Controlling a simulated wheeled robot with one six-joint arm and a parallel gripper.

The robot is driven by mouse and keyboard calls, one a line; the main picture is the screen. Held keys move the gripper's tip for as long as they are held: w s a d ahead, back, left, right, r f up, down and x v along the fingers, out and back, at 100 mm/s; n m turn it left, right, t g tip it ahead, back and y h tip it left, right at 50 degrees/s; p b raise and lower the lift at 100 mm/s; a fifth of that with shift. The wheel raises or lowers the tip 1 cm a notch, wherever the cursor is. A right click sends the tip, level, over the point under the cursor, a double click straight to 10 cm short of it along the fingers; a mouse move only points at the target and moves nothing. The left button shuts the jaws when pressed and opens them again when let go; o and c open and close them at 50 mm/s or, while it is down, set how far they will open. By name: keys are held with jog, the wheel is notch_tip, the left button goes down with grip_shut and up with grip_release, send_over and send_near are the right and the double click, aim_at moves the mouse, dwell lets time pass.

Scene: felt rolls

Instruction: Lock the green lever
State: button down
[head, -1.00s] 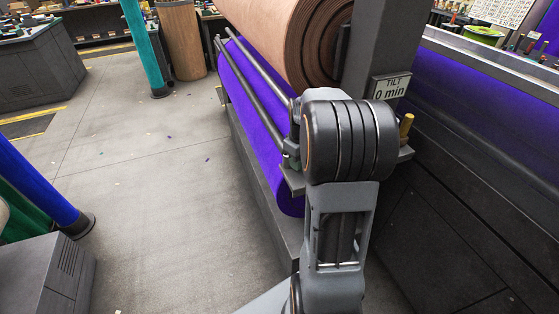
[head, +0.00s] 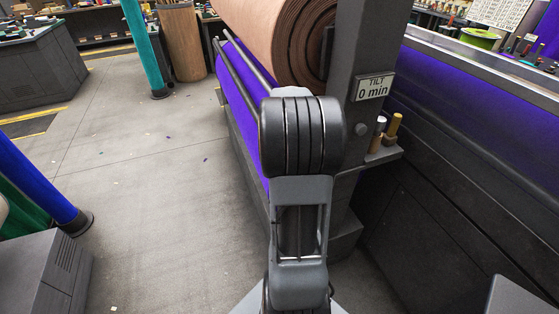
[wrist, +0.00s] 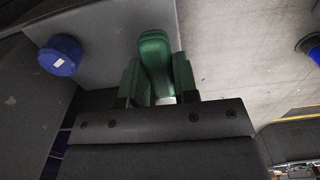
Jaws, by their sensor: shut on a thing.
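The green lever (wrist: 155,45) shows in the wrist view as a rounded green handle pointing up the picture. My gripper (wrist: 158,72) is shut on it, with one green-padded finger at each side of the handle. The lower end of the lever is hidden behind the gripper body. In the head view my own arm hides both the gripper and the lever. How far the lever is turned, and any lock mark, cannot be told.
A blue round knob (wrist: 60,55) sits left of the lever. Two pegs (head: 386,132) stand on a ledge.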

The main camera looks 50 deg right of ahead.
jog(key=c, duration=0.9)
grip_release()
notch_tip(320, 180, up, 14)
jog(key=shift+f, duration=0.1)
dwell(0.5)
jog(key=s+a+f+n+t, duration=0.1)
jog(key=a+f, duration=0.1)
jog(key=a, duration=0.7)
jog(key=s+a+f+n+t, duration=0.1)
jog(key=s+a+f+n, duration=0.1)
jog(key=a, duration=0.7)
jog(key=s+a+f+n+t, duration=0.1)
jog(key=s+a+f+n, duration=0.1)
jog(key=a, duration=0.7)
jog(key=shift+a+f+t, duration=0.2)
jog(key=shift+f+t, duration=0.2)
jog(key=shift+f, duration=0.3)
jog(key=shift+a, duration=0.3)
jog(key=shift+c, duration=0.3)
